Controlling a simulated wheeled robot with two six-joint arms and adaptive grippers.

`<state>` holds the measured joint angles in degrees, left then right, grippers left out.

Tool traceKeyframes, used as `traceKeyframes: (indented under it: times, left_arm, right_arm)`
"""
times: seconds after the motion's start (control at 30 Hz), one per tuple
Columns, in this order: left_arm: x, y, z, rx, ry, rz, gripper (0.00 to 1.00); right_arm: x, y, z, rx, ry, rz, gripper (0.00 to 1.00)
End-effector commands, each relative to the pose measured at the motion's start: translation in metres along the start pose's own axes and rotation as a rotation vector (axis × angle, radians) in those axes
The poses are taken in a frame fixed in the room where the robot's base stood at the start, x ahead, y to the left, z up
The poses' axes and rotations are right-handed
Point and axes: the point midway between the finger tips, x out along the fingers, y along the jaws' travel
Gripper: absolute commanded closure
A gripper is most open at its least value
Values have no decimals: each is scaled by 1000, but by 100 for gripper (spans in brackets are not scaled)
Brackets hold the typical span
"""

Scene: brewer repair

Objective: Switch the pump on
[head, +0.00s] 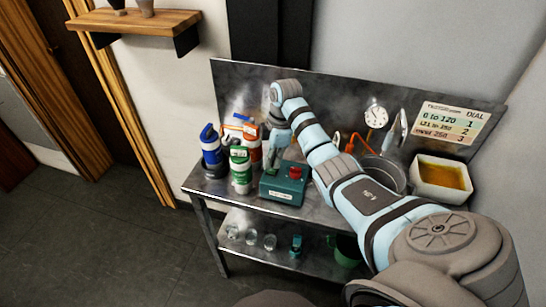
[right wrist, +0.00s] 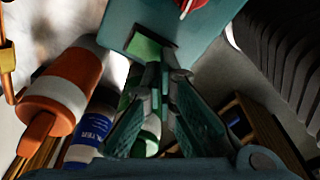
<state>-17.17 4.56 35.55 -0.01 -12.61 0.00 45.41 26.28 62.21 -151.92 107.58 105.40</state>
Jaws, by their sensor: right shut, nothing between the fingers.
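A teal box (head: 284,188) with a red knob (head: 296,172) on top stands near the front of the metal bench; I take it to be the pump's control box. In the right wrist view the box (right wrist: 150,22) shows a green patch (right wrist: 150,50) and part of the red knob (right wrist: 190,6). My right gripper (head: 271,164) points down at the left part of the box top. It is shut and empty, and its fingertips (right wrist: 160,72) are right by the green patch. I cannot tell if they touch it. My left gripper is not in view.
A blue bottle (head: 211,155), a green-and-white bottle (head: 240,170) and an orange-and-white bottle (head: 243,128) stand close left of the box. A metal pot (head: 385,172) and a white tub (head: 425,188) stand to the right. A dial card (head: 450,128) is on the backboard.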

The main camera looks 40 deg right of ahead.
Motion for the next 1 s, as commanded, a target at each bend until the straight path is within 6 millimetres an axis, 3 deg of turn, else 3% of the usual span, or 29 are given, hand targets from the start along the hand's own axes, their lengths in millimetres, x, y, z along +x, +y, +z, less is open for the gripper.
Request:
traceKeyframes:
  times: [1.0]
  left_arm:
    - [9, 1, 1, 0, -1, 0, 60]
  right_arm:
    - [16, 0, 2, 0, 0, 0, 100]
